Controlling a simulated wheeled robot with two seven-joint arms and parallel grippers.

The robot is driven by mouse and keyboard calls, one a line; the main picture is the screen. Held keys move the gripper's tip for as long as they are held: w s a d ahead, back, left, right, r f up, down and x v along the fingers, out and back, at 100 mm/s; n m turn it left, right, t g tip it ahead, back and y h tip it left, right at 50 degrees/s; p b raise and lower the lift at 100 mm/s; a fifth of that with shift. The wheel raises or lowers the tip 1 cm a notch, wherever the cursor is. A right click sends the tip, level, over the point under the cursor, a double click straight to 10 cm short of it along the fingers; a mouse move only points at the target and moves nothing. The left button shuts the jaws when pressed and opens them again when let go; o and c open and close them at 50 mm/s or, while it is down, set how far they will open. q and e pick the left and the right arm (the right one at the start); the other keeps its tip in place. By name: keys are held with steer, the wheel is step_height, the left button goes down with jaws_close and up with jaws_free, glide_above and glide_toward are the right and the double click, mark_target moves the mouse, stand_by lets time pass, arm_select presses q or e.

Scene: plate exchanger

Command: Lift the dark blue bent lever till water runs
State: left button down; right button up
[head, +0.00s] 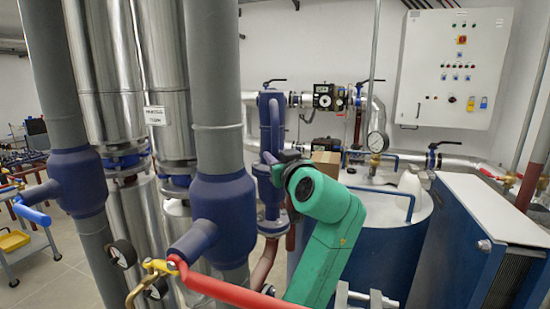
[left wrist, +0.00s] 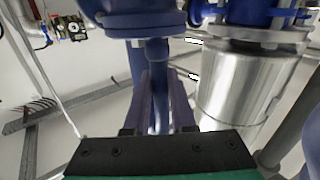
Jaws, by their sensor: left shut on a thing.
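My left gripper (head: 277,164), on its green arm, is at the dark blue upright fitting in the middle of the head view. In the left wrist view, its two long fingers (left wrist: 163,105) are shut on a narrow dark blue part (left wrist: 158,62) below a blue flange. I take this part for the bent lever; its bend and far end are hidden by the fingers and arm. No running water shows in either view. My right gripper is out of view.
A red lever (head: 235,292) on a brass valve crosses the near bottom edge. Thick grey and blue pipes (head: 218,110) stand close on the left. A blue tank (head: 405,240) and a blue plate exchanger (head: 470,235) stand on the right. A white control box (head: 452,65) hangs behind.

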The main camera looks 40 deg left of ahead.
mark_target(275, 148)
arm_select(q)
steer(key=r, duration=0.1)
steer(key=s+d+r+g+h, duration=0.1)
steer(key=r+h, duration=0.1)
steer(key=shift+s+d+m, duration=0.3)
steer(key=shift+s+d+r+g+h, duration=0.2)
steer(key=shift+s+r+g+h, duration=0.1)
steer(key=shift+g, duration=0.1)
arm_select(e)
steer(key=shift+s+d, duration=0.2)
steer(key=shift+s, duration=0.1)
arm_select(q)
steer(key=c, duration=0.8)
jaws_free()
steer(key=shift+o, duration=0.2)
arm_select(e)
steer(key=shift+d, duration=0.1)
arm_select(q)
steer(key=shift+d, duration=0.1)
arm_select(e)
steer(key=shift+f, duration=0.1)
